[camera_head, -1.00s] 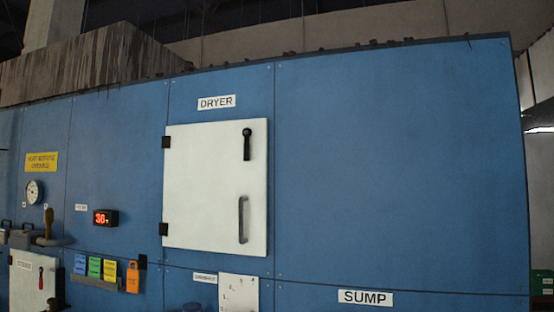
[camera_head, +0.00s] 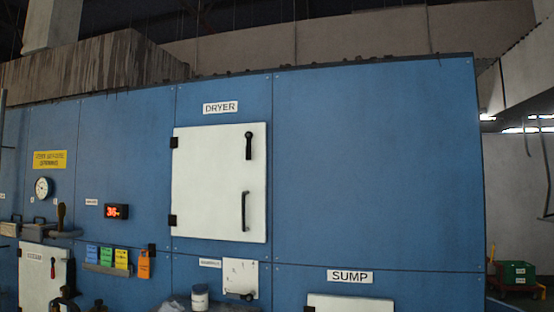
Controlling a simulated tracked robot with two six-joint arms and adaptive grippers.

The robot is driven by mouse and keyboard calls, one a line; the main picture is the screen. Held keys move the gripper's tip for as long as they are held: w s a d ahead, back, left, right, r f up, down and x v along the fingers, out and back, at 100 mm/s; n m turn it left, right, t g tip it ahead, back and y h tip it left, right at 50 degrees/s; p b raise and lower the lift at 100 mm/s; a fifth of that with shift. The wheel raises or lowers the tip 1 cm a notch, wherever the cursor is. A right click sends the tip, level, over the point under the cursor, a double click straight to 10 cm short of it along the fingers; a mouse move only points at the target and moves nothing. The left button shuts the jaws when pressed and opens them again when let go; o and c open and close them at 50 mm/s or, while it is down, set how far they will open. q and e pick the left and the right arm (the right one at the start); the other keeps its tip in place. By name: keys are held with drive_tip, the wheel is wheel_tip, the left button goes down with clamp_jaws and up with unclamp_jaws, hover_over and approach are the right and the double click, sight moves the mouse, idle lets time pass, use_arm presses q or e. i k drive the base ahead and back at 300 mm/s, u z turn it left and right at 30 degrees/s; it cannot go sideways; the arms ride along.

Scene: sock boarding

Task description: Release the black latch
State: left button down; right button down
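The white dryer door (camera_head: 215,185) is set in the blue machine wall under a DRYER label (camera_head: 220,107). A black latch (camera_head: 249,145) is near its upper right corner, with its lever hanging straight down. A dark pull handle (camera_head: 245,211) is below the latch on the same door. The door looks closed, with black hinges on its left edge. Neither of my grippers can be made out in this view.
A small white panel with a black knob (camera_head: 240,278) and a jar (camera_head: 200,297) are below the door. A green crate (camera_head: 515,273) stands far right.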

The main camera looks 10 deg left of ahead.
sight(248, 134)
drive_tip(key=u, duration=0.15)
drive_tip(key=i, duration=0.95)
drive_tip(key=z, duration=0.05)
